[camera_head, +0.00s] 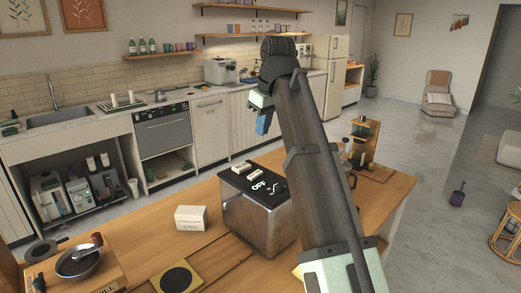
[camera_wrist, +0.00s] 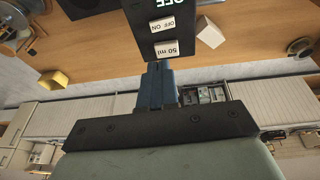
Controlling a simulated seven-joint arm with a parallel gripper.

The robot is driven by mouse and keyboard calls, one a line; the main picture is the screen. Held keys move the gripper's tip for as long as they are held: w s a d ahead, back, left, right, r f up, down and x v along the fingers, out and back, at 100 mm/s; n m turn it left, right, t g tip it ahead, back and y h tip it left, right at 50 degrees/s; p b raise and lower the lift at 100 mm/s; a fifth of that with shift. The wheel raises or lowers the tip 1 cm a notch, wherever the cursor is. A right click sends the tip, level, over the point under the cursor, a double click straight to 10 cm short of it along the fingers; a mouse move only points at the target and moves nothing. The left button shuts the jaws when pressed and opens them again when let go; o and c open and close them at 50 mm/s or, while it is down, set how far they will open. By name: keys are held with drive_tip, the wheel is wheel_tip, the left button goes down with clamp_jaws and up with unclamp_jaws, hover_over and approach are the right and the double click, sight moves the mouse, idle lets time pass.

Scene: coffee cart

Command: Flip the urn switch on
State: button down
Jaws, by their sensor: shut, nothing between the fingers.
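The urn (camera_head: 262,221) is a metal box with a black top, standing on the wooden counter. Its top carries the word OFF and small white blocks; in the wrist view one block (camera_wrist: 162,24) reads OFF ON and another (camera_wrist: 167,48) reads 50 ml. I cannot tell the switch's exact position from the blocks. My gripper (camera_head: 264,123) has blue fingers, shut and empty, hanging in the air above the urn's far edge. In the wrist view the fingertips (camera_wrist: 160,68) lie just below the 50 ml block in the picture, apparently apart from it.
A white box (camera_head: 191,218) stands left of the urn. A pan (camera_head: 78,263) lies at the counter's left front. A wooden stand (camera_head: 364,138) with small items is right of my arm. The counter between the box and pan is mostly clear.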

approach(258, 172)
drive_tip(key=x, duration=0.5)
drive_tip(key=shift+w+a, duration=0.1)
drive_tip(key=shift+a, duration=0.2)
drive_tip(key=shift+w+f, duration=0.15)
drive_tip(key=shift+f, duration=0.55)
drive_tip(key=shift+d+f, duration=0.1)
drive_tip(key=shift+w+d+f, duration=0.1)
drive_tip(key=shift+f, duration=0.1)
drive_tip(key=shift+s+a+r, duration=0.1)
drive_tip(key=shift+s+a, duration=0.5)
drive_tip(key=shift+r, duration=0.15)
